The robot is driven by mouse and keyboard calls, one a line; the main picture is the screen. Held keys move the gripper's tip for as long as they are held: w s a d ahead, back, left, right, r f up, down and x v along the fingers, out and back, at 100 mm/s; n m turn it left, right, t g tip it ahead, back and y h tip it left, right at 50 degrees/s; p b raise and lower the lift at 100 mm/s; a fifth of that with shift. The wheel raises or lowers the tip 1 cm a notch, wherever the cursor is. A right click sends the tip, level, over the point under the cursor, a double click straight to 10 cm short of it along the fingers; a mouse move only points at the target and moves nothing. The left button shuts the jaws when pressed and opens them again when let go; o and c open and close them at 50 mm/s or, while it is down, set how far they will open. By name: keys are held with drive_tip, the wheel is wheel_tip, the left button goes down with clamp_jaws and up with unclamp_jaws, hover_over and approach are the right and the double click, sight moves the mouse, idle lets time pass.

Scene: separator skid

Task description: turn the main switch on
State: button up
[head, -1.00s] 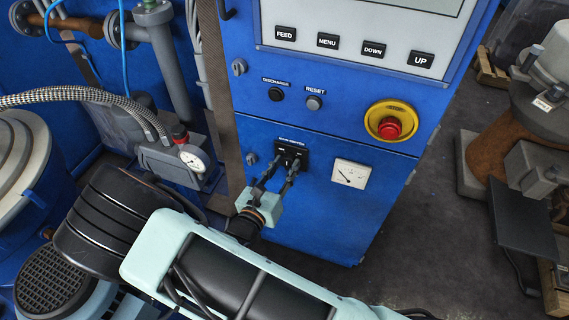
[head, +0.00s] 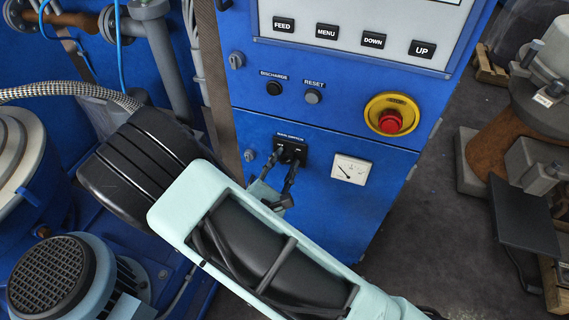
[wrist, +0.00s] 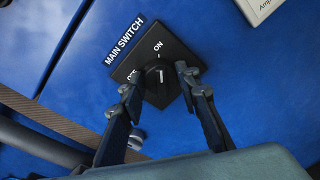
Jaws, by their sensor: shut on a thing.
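The main switch is a black square plate with a dark rotary knob (wrist: 158,83) on the blue cabinet, marked ON and OFF in the wrist view. The white mark on the knob appears to point toward the ON label. My gripper (wrist: 158,84) has one finger on each side of the knob and is shut on it. In the head view the switch (head: 291,151) sits low on the cabinet front, and my gripper (head: 285,165) reaches it from below. The fingertips partly cover the plate there.
Above the switch are the DISCHARGE button (head: 274,89), the RESET button (head: 313,96) and a red emergency stop (head: 390,121) on a yellow ring. A white meter (head: 351,169) is to the right. A motor (head: 62,278) stands lower left.

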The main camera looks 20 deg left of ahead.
idle(0.4)
drive_tip(key=o, duration=1.2)
drive_tip(key=shift+c, duration=0.2)
drive_tip(key=shift+s, duration=0.1)
drive_tip(key=s+r, duration=0.1)
drive_tip(key=s, duration=1)
drive_tip(key=shift+s+a+r, duration=0.2)
drive_tip(key=shift+s+a, duration=0.15)
drive_tip(key=shift+a, duration=0.1)
